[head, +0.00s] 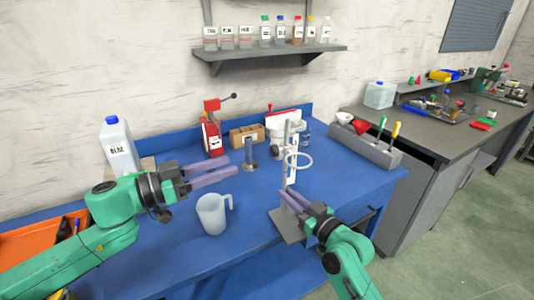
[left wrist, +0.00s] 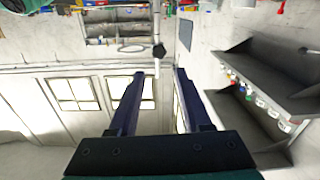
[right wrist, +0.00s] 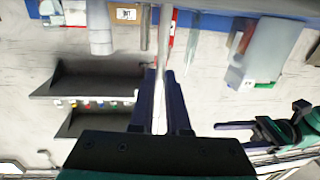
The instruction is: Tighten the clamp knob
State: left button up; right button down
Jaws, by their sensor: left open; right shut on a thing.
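The metal stand has an upright rod (head: 288,150), a ring (head: 299,160) clamped to the rod and a flat grey base (head: 290,228) on the blue bench. The dark clamp knob (left wrist: 158,51) shows on the rod in the left wrist view, beside the ring (left wrist: 132,48). My left gripper (head: 226,168) is open and empty, left of the stand and apart from the knob, which appears beyond its fingers (left wrist: 160,75). My right gripper (head: 284,198) is shut on the rod below the ring; the rod (right wrist: 164,45) runs between its fingers (right wrist: 160,75).
A translucent beaker (head: 212,214) stands on the bench below my left gripper. A small metal cylinder (head: 249,155), a red press (head: 212,130) and a white bottle (head: 118,145) stand behind. A grey tool tray (head: 365,147) is at the right.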

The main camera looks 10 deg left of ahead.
aim_at(272, 152)
pick_arm(q)
jog(key=x, duration=1.1)
jog(key=shift+w+d, duration=0.15)
jog(key=shift+d, duration=0.1)
grip_shut()
